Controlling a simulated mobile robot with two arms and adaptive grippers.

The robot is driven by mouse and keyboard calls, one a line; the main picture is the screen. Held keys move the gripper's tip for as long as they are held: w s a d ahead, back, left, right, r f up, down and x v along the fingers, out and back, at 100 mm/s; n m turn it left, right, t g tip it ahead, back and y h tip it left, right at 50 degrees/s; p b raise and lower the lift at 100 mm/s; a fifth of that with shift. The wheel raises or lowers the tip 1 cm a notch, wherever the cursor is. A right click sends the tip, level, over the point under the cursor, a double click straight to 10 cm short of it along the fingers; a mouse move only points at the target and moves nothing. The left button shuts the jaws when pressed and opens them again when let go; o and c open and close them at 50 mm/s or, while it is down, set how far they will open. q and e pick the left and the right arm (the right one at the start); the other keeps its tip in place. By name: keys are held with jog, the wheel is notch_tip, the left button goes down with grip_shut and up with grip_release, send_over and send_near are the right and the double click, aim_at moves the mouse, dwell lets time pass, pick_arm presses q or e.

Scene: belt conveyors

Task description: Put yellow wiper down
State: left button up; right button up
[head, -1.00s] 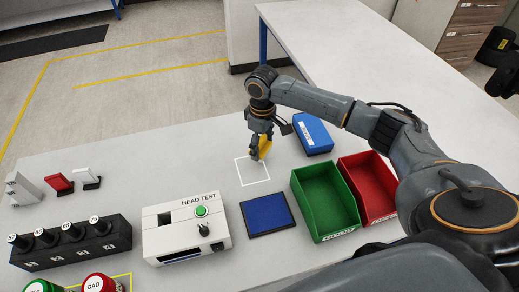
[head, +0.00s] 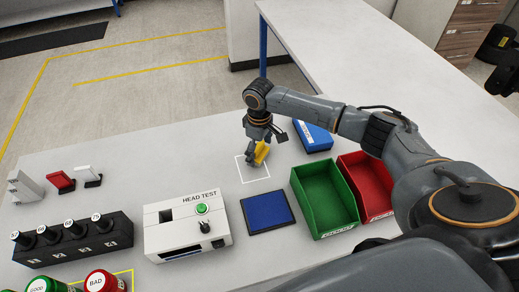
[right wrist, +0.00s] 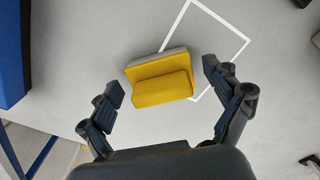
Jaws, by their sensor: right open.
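The yellow wiper (head: 262,151), with a grey layer along one long edge, is at the far side of the white square outline (head: 253,183) on the table. In the right wrist view the wiper (right wrist: 160,86) covers part of the outline's edge and appears to rest on the table. My right gripper (head: 256,157) is above it, partly hiding it in the head view. In the right wrist view the gripper's fingers (right wrist: 163,80) are open, one on each side of the wiper, with a visible gap at both sides. My left gripper is not in view.
A blue box (head: 313,136) stands to the right of the wiper. A green bin (head: 325,208) and red bin (head: 369,190) are nearer and to the right. A blue pad (head: 268,213) and the HEAD TEST box (head: 187,228) lie nearer.

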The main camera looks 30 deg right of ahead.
aim_at(259, 146)
jog(key=shift+r, duration=0.1)
notch_tip(259, 146, up, 12)
jog(key=b, duration=0.1)
jog(key=shift+b, duration=0.35)
